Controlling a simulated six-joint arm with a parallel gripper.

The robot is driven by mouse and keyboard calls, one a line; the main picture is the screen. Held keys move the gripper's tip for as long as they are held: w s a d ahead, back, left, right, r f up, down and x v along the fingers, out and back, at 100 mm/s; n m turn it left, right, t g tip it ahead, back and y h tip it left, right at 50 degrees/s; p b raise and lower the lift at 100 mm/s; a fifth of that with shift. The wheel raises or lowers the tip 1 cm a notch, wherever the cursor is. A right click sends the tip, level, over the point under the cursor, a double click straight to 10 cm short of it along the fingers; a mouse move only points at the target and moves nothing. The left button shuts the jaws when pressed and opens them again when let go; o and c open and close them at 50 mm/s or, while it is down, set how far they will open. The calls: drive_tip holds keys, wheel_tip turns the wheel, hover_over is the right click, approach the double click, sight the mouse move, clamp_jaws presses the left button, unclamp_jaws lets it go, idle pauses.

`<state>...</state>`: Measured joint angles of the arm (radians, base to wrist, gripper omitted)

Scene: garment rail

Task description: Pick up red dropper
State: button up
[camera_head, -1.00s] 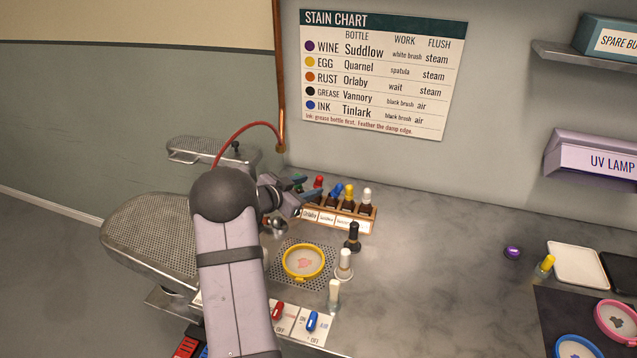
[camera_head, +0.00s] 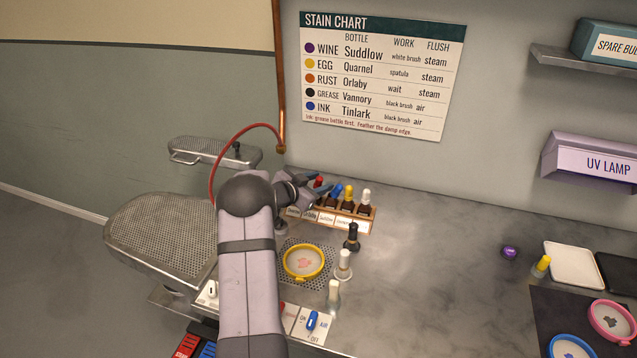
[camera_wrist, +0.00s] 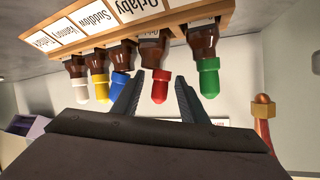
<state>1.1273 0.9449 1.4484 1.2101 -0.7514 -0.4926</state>
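The red dropper (camera_wrist: 160,86) is the red cap on a brown bottle in the wooden rack, second from the right in the wrist view. It also shows at the rack's left end in the head view (camera_head: 318,182), partly behind my gripper. My gripper (camera_wrist: 156,92) is open, one finger on each side of the red dropper. The left finger lies between the red and blue droppers, the right finger between red and green. A gap shows between the left finger and the red cap.
The blue dropper (camera_wrist: 119,84) and green dropper (camera_wrist: 209,78) stand close beside my fingers. Yellow (camera_wrist: 101,88) and white droppers (camera_wrist: 82,91) are farther left. In the head view, a yellow hoop (camera_head: 304,262) and a black brush (camera_head: 352,238) stand in front of the rack (camera_head: 356,223).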

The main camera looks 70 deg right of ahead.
clamp_jaws()
drive_tip(key=shift+r, duration=0.1)
wheel_tip(320, 180, up, 10)
drive_tip(key=shift+f, duration=0.1)
idle(0.6)
drive_tip(key=shift+w, duration=0.1)
